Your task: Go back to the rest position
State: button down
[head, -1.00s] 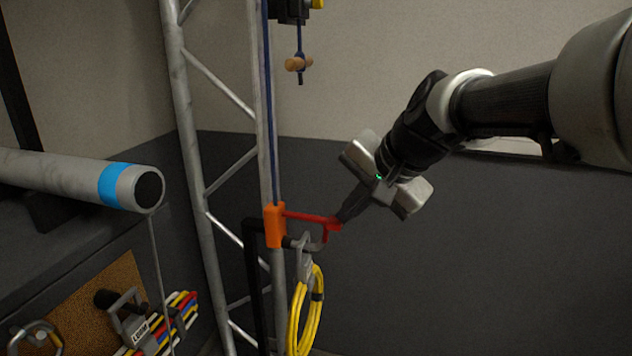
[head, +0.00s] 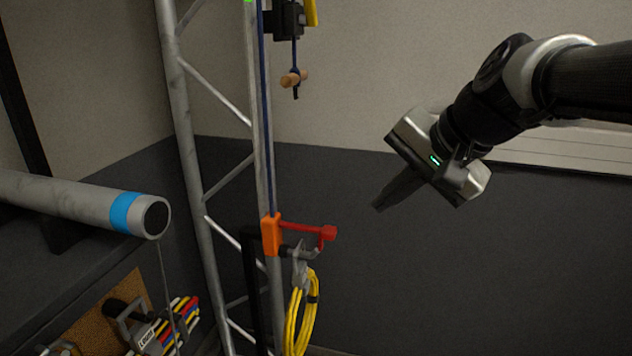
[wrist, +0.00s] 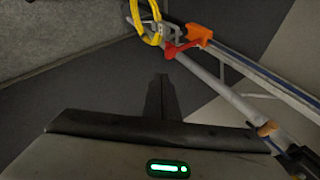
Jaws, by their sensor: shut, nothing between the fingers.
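My gripper (head: 380,206) is shut and empty. In the head view it hangs in free air to the right of the truss, pointing down and left. In the wrist view its fingers (wrist: 159,98) are together, with nothing between them. An orange clamp body (head: 271,234) with a red lever (head: 313,231) sits on the truss, left of my gripper and apart from it. The clamp (wrist: 200,34) and red lever (wrist: 178,49) also show near the top of the wrist view.
The grey truss (head: 190,165) stands left of centre, with a blue rope (head: 268,130) along it. A yellow cable coil (head: 303,315) hangs below the clamp. A grey pipe (head: 70,199) with a blue band juts in at left. A wooden toggle (head: 293,78) hangs above.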

jog(key=s+d+f+n+h, duration=0.1)
jog(key=s+f+n+h, duration=0.15)
jog(key=s+f, duration=0.35)
jog(key=s+f+n+h, duration=0.2)
jog(key=s+f+n, duration=0.15)
jog(key=s, duration=0.55)
notch_tip(320, 180, up, 19)
jog(key=n+p, duration=0.1)
jog(key=p, duration=1.8)
jog(key=shift+d+r+g, duration=0.2)
jog(key=shift+d+g, duration=0.05)
jog(key=shift+g, duration=0.15)
